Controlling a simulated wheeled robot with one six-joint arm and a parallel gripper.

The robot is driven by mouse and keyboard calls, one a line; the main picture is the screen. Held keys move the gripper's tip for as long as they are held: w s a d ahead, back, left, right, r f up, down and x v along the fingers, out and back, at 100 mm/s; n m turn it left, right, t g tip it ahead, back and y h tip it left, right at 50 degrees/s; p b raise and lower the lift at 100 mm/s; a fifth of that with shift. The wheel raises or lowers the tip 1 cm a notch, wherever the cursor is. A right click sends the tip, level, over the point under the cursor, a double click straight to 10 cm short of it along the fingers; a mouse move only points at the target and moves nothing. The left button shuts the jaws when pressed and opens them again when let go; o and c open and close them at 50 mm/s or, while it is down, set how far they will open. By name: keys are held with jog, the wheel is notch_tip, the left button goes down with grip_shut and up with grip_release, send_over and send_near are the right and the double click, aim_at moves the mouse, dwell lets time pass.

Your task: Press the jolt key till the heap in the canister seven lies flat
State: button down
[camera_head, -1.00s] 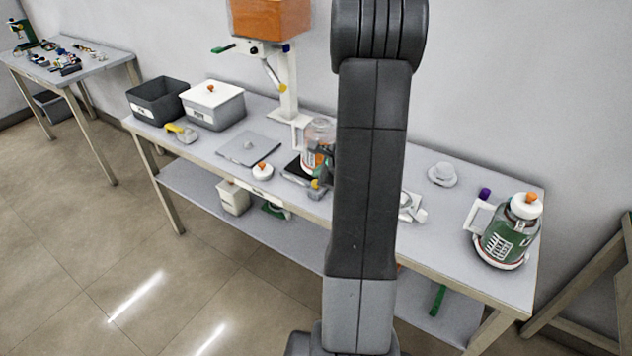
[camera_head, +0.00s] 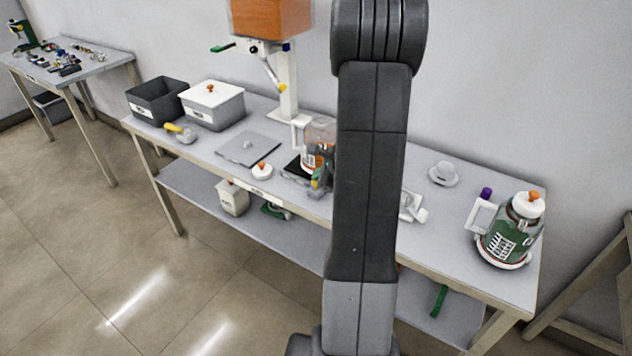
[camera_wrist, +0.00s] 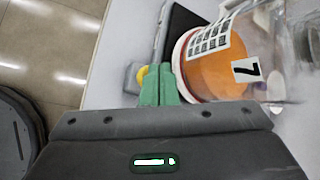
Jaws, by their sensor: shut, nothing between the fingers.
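Canister seven (camera_head: 312,158) is a clear jar with orange contents, standing on a dark plate near the table's middle; my arm partly covers it in the head view. In the wrist view the canister (camera_wrist: 215,70) shows its "7" label and a white grid label. The shape of the orange heap's top cannot be made out. The jolt key (camera_wrist: 141,75) is a yellow round button on a grey housing beside the dark plate. My gripper (camera_wrist: 158,82) has green fingers, shut and empty, just beside the key and near the canister wall; contact with the key cannot be told.
An orange hopper (camera_head: 270,18) with a green lever stands behind the canister. A white lid (camera_head: 262,172) and grey plate (camera_head: 240,150) lie to the left, with two bins beyond.

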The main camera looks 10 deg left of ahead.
jog(key=shift+f+b, duration=0.6)
dwell(0.4)
jog(key=shift+r, duration=0.1)
jog(key=shift+r+p, duration=0.95)
jog(key=shift+r, duration=0.1)
notch_tip(320, 180, up, 5)
jog(key=p, duration=0.4)
jog(key=shift+r, duration=0.1)
jog(key=shift+s, duration=0.15)
dwell(0.5)
